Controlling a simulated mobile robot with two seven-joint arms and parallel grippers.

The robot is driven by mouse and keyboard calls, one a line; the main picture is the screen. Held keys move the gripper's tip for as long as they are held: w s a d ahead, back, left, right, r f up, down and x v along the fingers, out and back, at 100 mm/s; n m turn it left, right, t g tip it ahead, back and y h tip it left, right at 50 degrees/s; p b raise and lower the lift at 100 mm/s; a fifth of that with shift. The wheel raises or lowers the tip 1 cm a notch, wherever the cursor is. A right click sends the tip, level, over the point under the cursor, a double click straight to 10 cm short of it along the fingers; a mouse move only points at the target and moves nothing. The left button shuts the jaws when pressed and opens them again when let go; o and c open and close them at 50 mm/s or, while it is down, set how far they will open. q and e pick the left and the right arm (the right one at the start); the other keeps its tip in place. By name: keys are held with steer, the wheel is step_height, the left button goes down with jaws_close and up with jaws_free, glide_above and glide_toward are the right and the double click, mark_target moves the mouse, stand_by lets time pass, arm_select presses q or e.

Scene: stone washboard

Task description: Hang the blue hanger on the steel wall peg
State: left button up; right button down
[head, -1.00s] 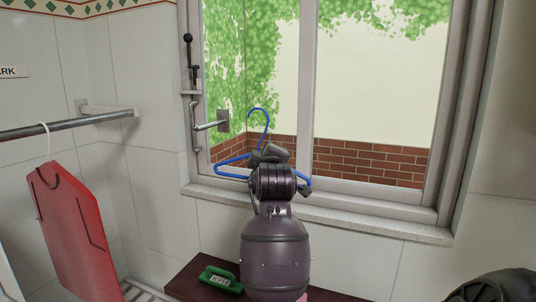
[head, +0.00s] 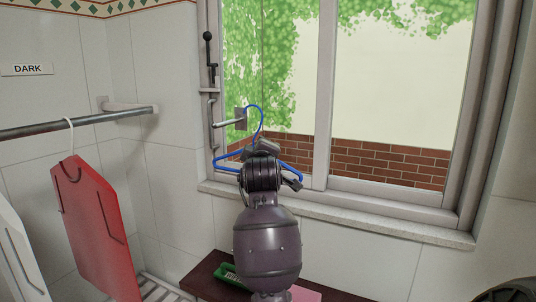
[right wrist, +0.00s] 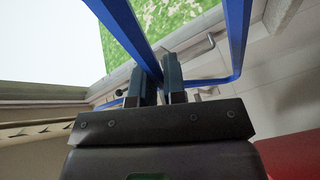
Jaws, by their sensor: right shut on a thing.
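The blue hanger (head: 229,157) is held up in front of the window in the head view, its hook uppermost. My right gripper (head: 264,148) is shut on it near the neck; my own wrist hides part of the hanger. In the right wrist view the fingers (right wrist: 159,88) close on the blue hanger (right wrist: 236,42). The steel wall peg (head: 229,122), with its square plate, is at the window's left side. The hanger's hook overlaps the plate's right edge in the picture; I cannot tell whether they touch. My left gripper is out of view.
A steel rail (head: 80,122) at the left carries a red garment-shaped board (head: 97,225) on a white hook. A window handle (head: 208,60) stands above the peg. A green brush (head: 233,274) lies on the dark shelf (head: 200,277) below the sill.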

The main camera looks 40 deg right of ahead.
steer(key=b, duration=0.1)
glide_above(231, 169)
steer(key=shift+s+d, duration=0.1)
steer(key=shift+d, duration=0.1)
steer(key=shift+f+b, duration=0.55)
steer(key=shift+b, duration=0.1)
steer(key=shift+a+f+b, duration=0.1)
steer(key=shift+f+b, duration=0.8)
steer(key=shift+f, duration=0.45)
steer(key=c, duration=1.1)
jaws_free()
